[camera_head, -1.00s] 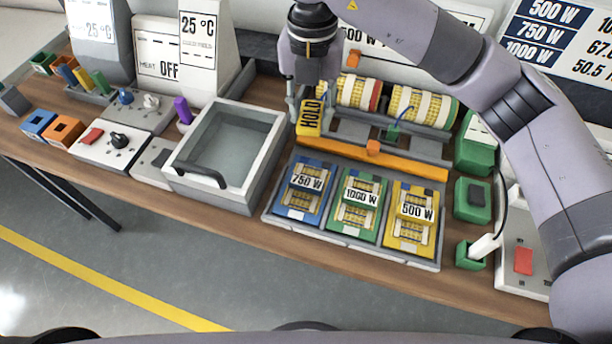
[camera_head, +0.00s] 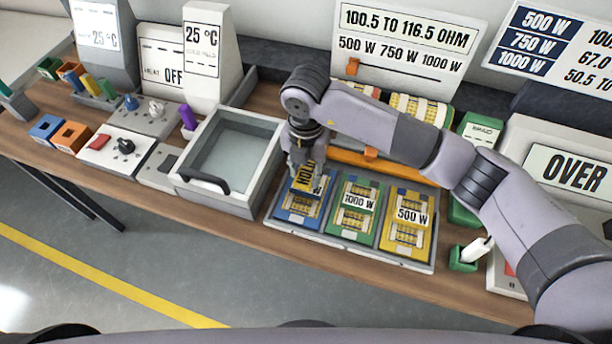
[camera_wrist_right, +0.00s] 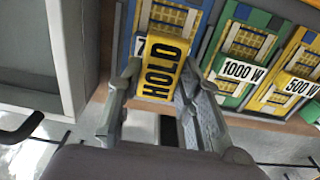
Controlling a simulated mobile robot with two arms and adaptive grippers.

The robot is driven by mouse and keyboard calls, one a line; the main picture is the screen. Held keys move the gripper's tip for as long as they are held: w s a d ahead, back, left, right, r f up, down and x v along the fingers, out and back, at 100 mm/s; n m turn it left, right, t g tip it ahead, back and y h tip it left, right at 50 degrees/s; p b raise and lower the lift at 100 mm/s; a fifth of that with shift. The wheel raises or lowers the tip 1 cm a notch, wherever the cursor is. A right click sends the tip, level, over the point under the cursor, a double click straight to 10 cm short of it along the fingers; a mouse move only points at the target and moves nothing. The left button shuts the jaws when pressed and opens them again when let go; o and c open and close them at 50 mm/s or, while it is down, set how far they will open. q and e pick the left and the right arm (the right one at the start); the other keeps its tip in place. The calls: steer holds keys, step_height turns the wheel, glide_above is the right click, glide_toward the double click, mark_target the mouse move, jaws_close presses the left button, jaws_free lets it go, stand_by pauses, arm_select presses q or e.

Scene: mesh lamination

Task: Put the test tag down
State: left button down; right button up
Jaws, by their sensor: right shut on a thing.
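The test tag is a yellow block marked HOLD (camera_head: 306,176), also large in the right wrist view (camera_wrist_right: 163,64). My right gripper (camera_head: 303,166) is shut on it and holds it over the blue 750 W tray slot (camera_head: 294,208), hiding most of that slot's label. In the right wrist view, the two fingers (camera_wrist_right: 158,95) stand on either side of the tag. I cannot tell whether the tag touches the slot's contents. My left gripper is not in view.
The green 1000 W slot (camera_head: 355,210) and yellow 500 W slot (camera_head: 407,228) lie to the right. A grey open basin (camera_head: 228,150) with a dark handle stands to the left. Behind is an orange bar (camera_head: 400,166). A meter at right (camera_head: 575,170) reads OVER.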

mark_target(306, 174)
step_height(306, 174, down, 4)
steer(key=shift+r+p, duration=0.2)
steer(key=shift+p, duration=0.25)
steer(key=shift+f, duration=0.2)
steer(key=shift+f, duration=0.2)
steer(key=o, duration=1.1)
